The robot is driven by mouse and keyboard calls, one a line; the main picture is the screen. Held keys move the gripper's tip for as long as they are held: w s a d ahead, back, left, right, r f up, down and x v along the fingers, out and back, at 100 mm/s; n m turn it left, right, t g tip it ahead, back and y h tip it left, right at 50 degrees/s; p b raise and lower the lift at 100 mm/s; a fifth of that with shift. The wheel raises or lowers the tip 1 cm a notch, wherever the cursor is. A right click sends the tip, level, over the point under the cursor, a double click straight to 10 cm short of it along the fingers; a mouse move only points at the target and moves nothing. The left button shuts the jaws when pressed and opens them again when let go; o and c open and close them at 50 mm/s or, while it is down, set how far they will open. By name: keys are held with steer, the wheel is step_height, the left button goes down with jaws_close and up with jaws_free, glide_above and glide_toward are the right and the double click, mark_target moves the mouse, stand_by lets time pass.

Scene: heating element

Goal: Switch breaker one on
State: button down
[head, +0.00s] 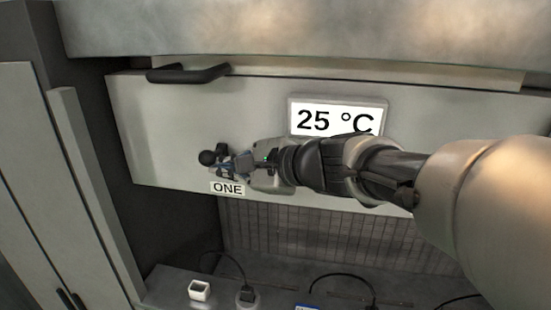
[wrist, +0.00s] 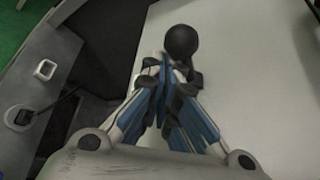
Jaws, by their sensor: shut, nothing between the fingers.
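Breaker one is a dark lever with a round black ball knob (head: 207,157) on the pale panel, just above the label "ONE" (head: 228,188). The ball knob also shows in the wrist view (wrist: 181,41), just beyond my fingertips. My gripper (head: 228,163) is shut and empty, close beside the lever on its right in the head view. In the wrist view my gripper (wrist: 168,72) has its fingertips together at the lever's base; whether they touch it I cannot tell. My fingers partly hide the lever's mount.
A display (head: 338,118) reads 25 °C to the upper right. A black handle (head: 188,73) sticks out at the panel's upper left. Below, a shelf holds a white socket-like block (head: 199,290) and cables. The panel left of the knob is clear.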

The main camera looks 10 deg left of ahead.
step_height(320, 180, up, 2)
steer(key=shift+r+m+g+p, duration=0.1)
steer(key=shift+m+g+p, duration=0.35)
steer(key=shift+p, duration=0.65)
steer(key=shift+w+r, duration=0.1)
steer(key=shift+r, duration=0.15)
steer(key=shift+r, duration=0.15)
